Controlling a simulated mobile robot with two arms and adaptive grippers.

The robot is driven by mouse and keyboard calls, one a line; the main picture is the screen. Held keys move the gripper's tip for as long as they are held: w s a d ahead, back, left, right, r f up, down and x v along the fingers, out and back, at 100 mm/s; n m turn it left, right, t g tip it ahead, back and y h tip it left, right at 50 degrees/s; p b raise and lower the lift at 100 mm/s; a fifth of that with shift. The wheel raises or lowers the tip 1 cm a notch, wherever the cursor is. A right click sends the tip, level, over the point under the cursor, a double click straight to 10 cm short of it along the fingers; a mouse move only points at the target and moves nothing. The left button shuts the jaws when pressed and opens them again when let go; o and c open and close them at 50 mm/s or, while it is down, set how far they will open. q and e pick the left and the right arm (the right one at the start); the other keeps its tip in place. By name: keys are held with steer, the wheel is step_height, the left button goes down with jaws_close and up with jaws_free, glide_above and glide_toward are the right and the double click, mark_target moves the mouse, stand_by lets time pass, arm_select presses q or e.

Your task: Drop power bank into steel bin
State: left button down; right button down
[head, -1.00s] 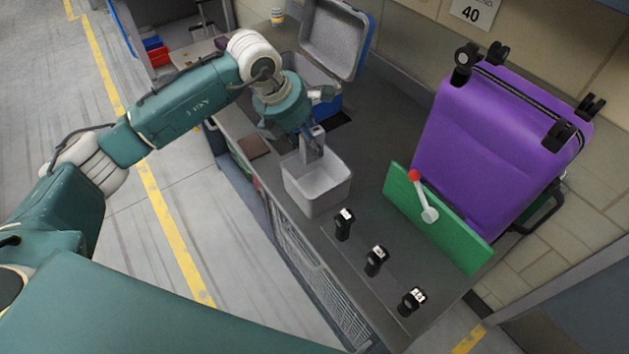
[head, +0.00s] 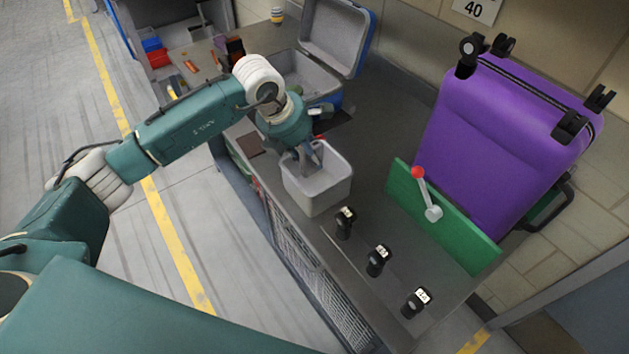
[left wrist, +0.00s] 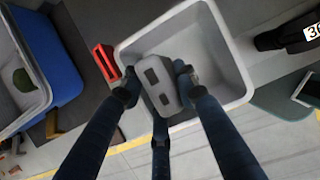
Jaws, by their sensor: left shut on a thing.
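The steel bin (head: 318,193) is a light grey, open-topped box on the dark counter, in the middle of the head view. My left gripper (head: 310,158) points down over its opening. My right gripper is not in view.
An open blue case (head: 362,45) with grey lining stands behind the bin. Three black labelled holders (head: 378,260) line the counter in front. A green panel (head: 455,235) with a red-knobbed lever (head: 425,190) and a purple suitcase (head: 505,145) stand to the right.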

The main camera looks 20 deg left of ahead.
arm_select(q)
steer(key=c, duration=1.2)
jaws_free()
steer(key=v, duration=1.2)
steer(key=shift+s, duration=0.1)
steer(key=shift+d, duration=0.1)
